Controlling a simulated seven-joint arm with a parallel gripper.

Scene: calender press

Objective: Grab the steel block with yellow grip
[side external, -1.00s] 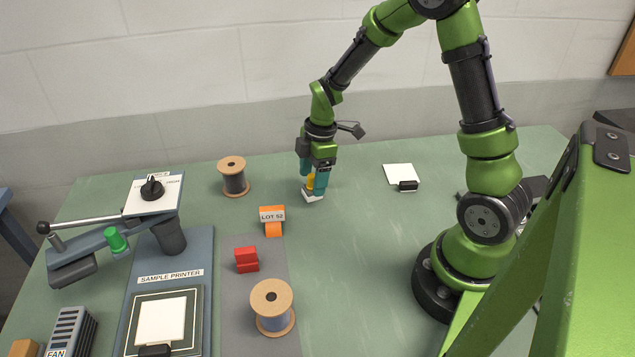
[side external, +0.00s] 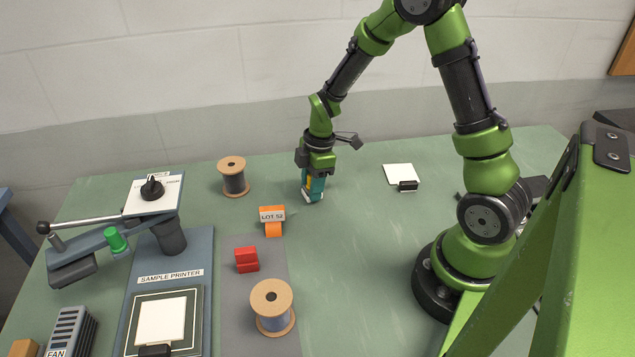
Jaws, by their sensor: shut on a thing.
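My gripper (side external: 311,192) points down at the back middle of the table, with teal fingers. It is shut on the steel block with yellow grip (side external: 309,183). Only a sliver of the yellow grip and a pale edge of the block show at the left of the near finger, which hides the rest. The block is at table level or very slightly above it; I cannot tell which.
A dark-wound spool (side external: 233,178) and an orange LOT 52 holder (side external: 272,222) stand left of my gripper. A red block (side external: 246,260) and another spool (side external: 272,308) are nearer. A white card (side external: 401,173) is at right. Table between is clear.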

